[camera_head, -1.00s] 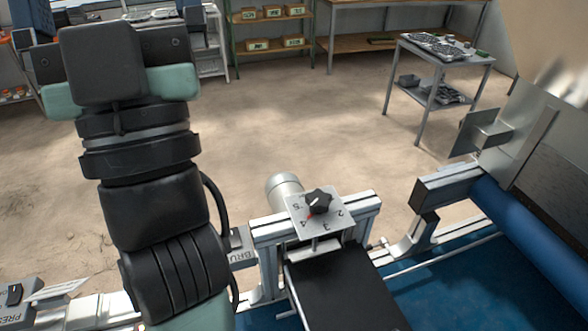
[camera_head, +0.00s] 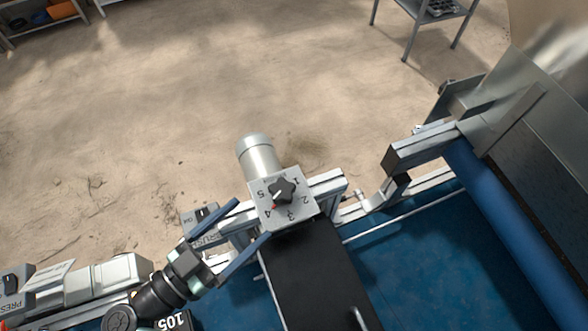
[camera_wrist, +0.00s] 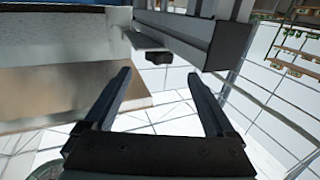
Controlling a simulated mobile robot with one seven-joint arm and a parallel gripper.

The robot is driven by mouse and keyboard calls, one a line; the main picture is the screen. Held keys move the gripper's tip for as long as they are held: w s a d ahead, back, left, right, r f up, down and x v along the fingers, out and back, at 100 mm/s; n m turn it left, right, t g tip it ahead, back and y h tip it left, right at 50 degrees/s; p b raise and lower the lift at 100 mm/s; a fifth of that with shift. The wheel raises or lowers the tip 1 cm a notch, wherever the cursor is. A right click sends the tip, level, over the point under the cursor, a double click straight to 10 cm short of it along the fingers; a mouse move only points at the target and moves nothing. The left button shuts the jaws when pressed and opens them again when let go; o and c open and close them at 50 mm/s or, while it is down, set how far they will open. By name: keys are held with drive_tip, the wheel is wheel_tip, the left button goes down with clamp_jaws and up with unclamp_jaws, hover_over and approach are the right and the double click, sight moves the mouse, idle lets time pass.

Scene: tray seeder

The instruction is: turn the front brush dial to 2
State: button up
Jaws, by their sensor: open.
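The front brush dial is a black lobed knob (camera_head: 282,190) on a light square plate (camera_head: 266,221) marked 1 to 5. A red mark at the knob's edge lies beside the 4. My gripper (camera_head: 254,218) is open and empty, its two blue-grey fingers pointing at the plate from the lower left. The fingertips lie on either side of the plate's near corner in the picture, and the knob is beyond them. In the wrist view, a dark knob (camera_wrist: 158,58) under a plate edge shows ahead, between the fingertips; its markings are hidden.
A black belt (camera_head: 318,272) lies in front. A small switch box with a partly hidden label (camera_head: 203,238) is left of the dial. A blue roller (camera_head: 510,215) is at right.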

sight(294, 179)
drive_tip(key=p+x, duration=0.3)
drive_tip(key=x, duration=0.9)
drive_tip(key=shift+w+d, duration=0.2)
drive_tip(key=shift+d, duration=0.15)
drive_tip(key=c, duration=1.4)
drive_tip(key=shift+r+p, duration=0.1)
drive_tip(key=shift+p, duration=0.5)
